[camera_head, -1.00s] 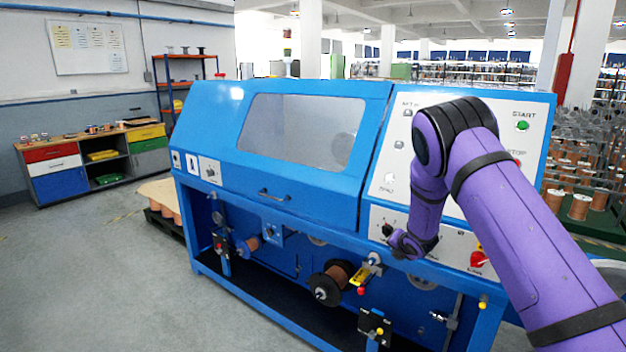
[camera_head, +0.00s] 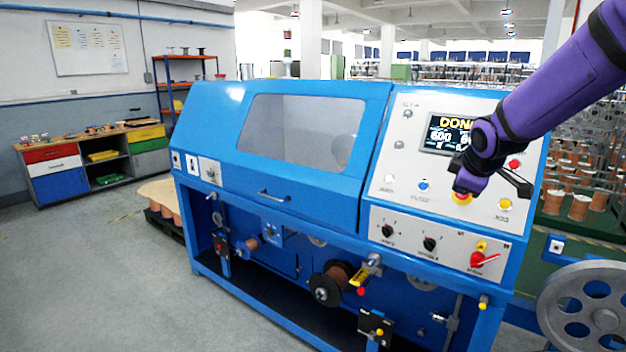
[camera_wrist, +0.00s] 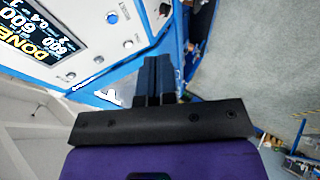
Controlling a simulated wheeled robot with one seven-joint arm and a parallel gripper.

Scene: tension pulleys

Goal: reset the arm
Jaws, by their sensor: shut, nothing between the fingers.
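My purple arm reaches in from the upper right of the head view. My gripper (camera_head: 462,186) hangs in front of the control panel (camera_head: 392,150) of the blue machine (camera_head: 225,115). In the wrist view my gripper (camera_wrist: 154,62) shows its dark fingers together, with nothing between them. The panel's screen (camera_head: 440,135) reads "DONE" and is partly covered by my arm; it also shows in the wrist view (camera_wrist: 45,28). I cannot tell from the picture how far the fingertips are from the panel.
A spoked grey wheel (camera_head: 603,318) stands at the lower right. A copper spool (camera_head: 335,280) sits low on the machine's front. A workbench (camera_head: 95,165) stands at the left. The grey floor (camera_head: 110,265) at the left is clear.

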